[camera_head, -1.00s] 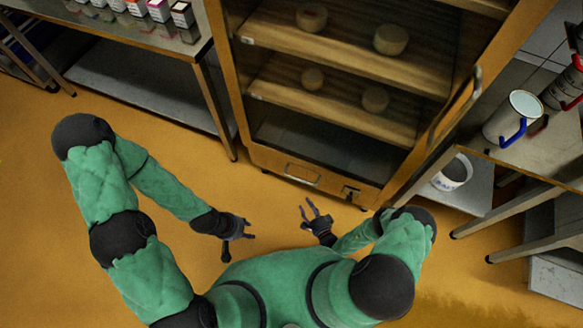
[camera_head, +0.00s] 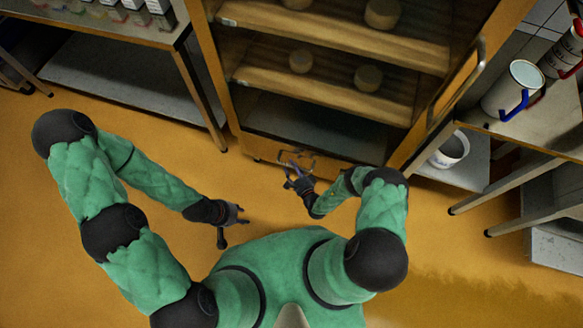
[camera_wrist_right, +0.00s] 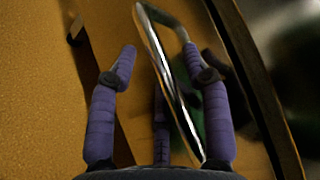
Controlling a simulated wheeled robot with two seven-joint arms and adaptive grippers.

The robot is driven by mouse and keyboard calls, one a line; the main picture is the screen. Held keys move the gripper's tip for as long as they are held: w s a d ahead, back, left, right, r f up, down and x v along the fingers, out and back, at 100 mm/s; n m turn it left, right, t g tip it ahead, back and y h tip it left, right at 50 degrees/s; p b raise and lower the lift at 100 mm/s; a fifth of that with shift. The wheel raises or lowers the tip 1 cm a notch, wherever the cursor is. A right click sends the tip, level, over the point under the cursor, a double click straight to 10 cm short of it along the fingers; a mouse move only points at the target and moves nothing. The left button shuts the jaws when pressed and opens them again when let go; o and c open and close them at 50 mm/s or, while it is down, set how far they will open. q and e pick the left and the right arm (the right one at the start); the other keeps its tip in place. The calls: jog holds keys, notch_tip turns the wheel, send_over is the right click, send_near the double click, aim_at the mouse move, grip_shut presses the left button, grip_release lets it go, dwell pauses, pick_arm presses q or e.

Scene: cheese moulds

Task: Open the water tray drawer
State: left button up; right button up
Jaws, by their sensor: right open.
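The water tray drawer (camera_head: 262,149) is the low front at the foot of the wooden cabinet and looks closed. Its metal bar handle (camera_wrist_right: 160,50) runs lengthwise through the right wrist view. My right gripper (camera_head: 291,167) is at the drawer front and partly covers the handle in the head view. In the right wrist view my right gripper (camera_wrist_right: 165,62) is open, with the bar between its spread fingers, nearer the right finger. I cannot tell whether they touch. My left gripper (camera_head: 238,213) hangs empty over the floor, left of the right one, its fingers apart.
The cabinet's shelves (camera_head: 330,90) hold several round cheeses. A metal table (camera_head: 120,30) with small boxes stands at the left. At the right, a table (camera_head: 550,125) carries a white jug (camera_head: 510,90), with a white bucket (camera_head: 450,150) below. The orange floor before the cabinet is clear.

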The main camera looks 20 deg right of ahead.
pick_arm(q)
jog(key=shift+f, duration=0.15)
pick_arm(e)
jog(key=shift+w+a, duration=0.1)
jog(key=shift+w, duration=0.3)
grip_shut()
jog(key=shift+s, duration=0.1)
